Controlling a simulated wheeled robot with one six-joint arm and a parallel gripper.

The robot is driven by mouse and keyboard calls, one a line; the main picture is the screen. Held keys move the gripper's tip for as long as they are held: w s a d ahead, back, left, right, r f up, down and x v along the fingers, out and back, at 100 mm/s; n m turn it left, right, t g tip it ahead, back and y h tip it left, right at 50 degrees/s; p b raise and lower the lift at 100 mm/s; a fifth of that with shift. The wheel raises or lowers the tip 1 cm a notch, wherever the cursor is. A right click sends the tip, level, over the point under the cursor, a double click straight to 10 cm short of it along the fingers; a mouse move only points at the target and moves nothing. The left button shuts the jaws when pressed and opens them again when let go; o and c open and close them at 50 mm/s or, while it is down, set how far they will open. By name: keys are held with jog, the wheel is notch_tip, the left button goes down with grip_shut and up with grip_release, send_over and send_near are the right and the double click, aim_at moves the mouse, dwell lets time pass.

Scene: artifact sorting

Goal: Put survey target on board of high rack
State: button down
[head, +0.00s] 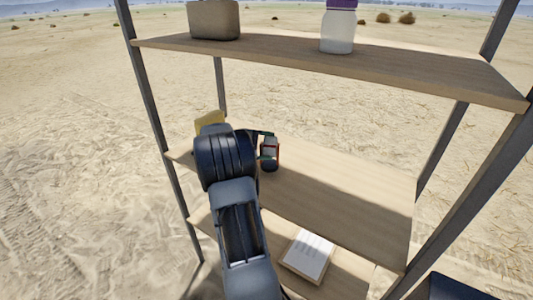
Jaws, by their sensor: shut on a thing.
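My gripper (268,157) is at the middle board (340,193) of the rack, seen past my dark wrist. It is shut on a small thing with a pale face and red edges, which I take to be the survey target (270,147). Green shows beside it. My wrist and fingers hide part of it, and I cannot tell whether it touches the board.
The top board (420,67) bears a brown block (214,20) and a white jar with a purple lid (338,30). A yellow thing (209,120) shows behind my wrist. A framed paper sheet (309,254) lies on the lower board. The middle board's right part is clear.

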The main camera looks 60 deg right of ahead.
aim_at(262, 153)
jog(key=shift+f, duration=1.45)
jog(key=shift+f, duration=0.15)
grip_release()
